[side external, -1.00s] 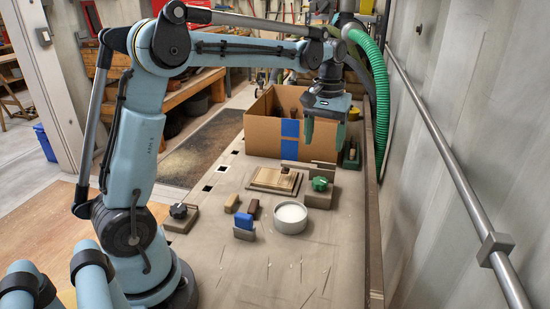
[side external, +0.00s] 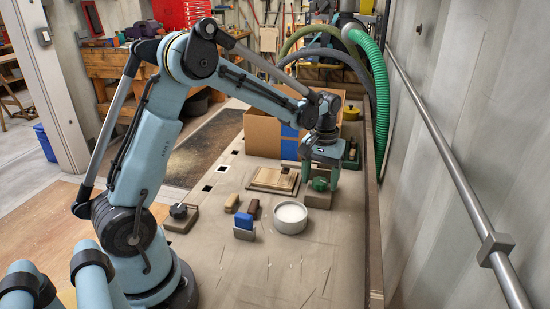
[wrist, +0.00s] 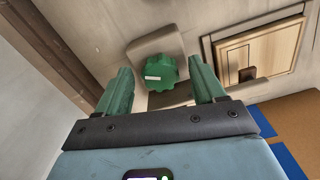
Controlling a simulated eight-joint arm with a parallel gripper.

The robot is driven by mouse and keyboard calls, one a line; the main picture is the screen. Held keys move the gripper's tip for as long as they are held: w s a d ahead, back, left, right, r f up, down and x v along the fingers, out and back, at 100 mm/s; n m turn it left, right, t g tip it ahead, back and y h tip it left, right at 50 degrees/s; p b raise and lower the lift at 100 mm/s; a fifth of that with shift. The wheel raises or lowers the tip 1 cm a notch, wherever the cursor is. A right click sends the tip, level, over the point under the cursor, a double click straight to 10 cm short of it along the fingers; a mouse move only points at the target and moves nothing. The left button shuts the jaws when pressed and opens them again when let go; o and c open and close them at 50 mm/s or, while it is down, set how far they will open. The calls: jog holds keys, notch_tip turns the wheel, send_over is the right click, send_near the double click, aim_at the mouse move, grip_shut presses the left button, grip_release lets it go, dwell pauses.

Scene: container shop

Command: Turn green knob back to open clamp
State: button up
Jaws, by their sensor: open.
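The green knob (wrist: 152,72) sits on a beige clamp block (wrist: 170,42) on the bench. It shows in the wrist view between and just beyond my two open fingers. My gripper (wrist: 160,85) is open and holds nothing; its green fingers stand either side of the knob, with gaps. In the side view my gripper (side external: 320,180) is down at the green knob (side external: 319,184), which it partly hides. The clamp block (side external: 318,200) shows below it.
A white round dish (side external: 290,217) stands in front of the clamp. A blue block (side external: 243,221) in a grey holder and a black knob (side external: 179,210) are further left. A cardboard box (side external: 265,135) with blue tape stands behind. The bench front is clear.

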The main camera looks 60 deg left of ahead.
jog(key=shift+c, duration=0.5)
jog(key=c, duration=1)
jog(key=shift+o, duration=0.2)
